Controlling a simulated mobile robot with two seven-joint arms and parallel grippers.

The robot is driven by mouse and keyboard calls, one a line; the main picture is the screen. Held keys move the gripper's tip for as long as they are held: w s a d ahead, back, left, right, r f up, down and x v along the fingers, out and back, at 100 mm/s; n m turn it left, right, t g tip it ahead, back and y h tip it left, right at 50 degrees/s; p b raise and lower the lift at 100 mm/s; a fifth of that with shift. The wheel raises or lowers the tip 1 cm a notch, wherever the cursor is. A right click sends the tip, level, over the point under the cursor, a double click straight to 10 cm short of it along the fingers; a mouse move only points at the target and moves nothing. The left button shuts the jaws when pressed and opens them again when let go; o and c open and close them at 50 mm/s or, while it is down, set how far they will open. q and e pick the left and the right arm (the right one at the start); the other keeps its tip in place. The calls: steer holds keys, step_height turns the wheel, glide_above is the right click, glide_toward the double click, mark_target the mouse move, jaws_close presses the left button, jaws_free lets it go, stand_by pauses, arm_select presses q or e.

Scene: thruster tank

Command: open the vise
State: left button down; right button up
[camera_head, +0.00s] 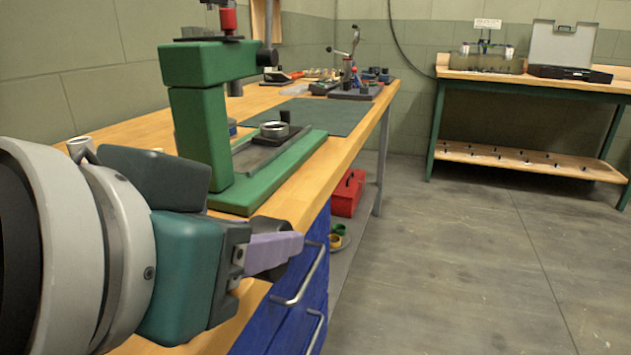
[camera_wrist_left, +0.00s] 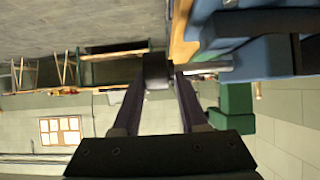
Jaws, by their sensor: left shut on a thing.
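My left gripper (camera_head: 288,238) is in front of the bench edge in the head view, with a purple finger showing. In the left wrist view my left gripper (camera_wrist_left: 157,86) has its two fingers shut on a dark block-like part. This looks like the end of the vise handle or screw (camera_wrist_left: 157,70). A silver bar (camera_wrist_left: 212,67) runs right from it to the blue vise body (camera_wrist_left: 255,52), which has dark bars across it. In the head view I cannot make out the vise; my arm covers that part of the bench. My right gripper is not in view.
A green arbor press (camera_head: 205,120) stands on the wooden bench (camera_head: 345,140) beyond my gripper. Blue drawers (camera_head: 275,325) with metal handles (camera_head: 300,278) are below. A red toolbox (camera_head: 347,193) sits under the bench. The floor (camera_head: 480,270) to the right is clear.

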arm_select(q)
steer(key=shift+s+d+r, duration=0.1)
steer(key=shift+d, duration=0.1)
steer(key=c, duration=0.8)
jaws_free()
steer(key=shift+c, duration=0.2)
steer(key=shift+o, duration=1.2)
steer(key=shift+d, duration=0.1)
steer(key=shift+s+a+r, duration=0.2)
steer(key=shift+s, duration=0.15)
steer(key=p+v, duration=0.9)
